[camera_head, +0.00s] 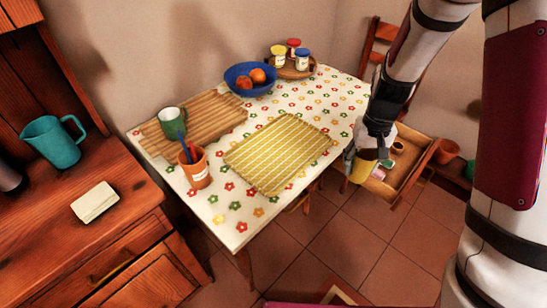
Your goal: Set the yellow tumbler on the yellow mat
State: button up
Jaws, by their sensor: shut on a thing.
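The yellow tumbler (361,167) is held by my gripper (374,146), which is shut on it. It hangs to the right of the table, near an open wooden drawer, and looks roughly upright. The gripper covers part of its upper side. The yellow mat (277,152) lies flat in the middle of the table, to the left of the tumbler. Its surface is bare. The tumbler and the mat are clearly apart.
The flowered table (235,222) also holds a wooden board (215,115) with a green mug (172,121), an orange cup (196,169) with pens, a blue bowl (237,84) of fruit, and a round tray (290,70) with jars. The open drawer (407,178) contains small items.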

aim_at(279, 149)
jog(key=j+z, duration=0.15)
jog(key=j, duration=0.8)
jog(key=i+j, duration=0.15)
jog(key=j, duration=0.15)
jog(key=i+j, duration=0.15)
jog(key=j+z, duration=0.05)
jog(key=j, duration=0.05)
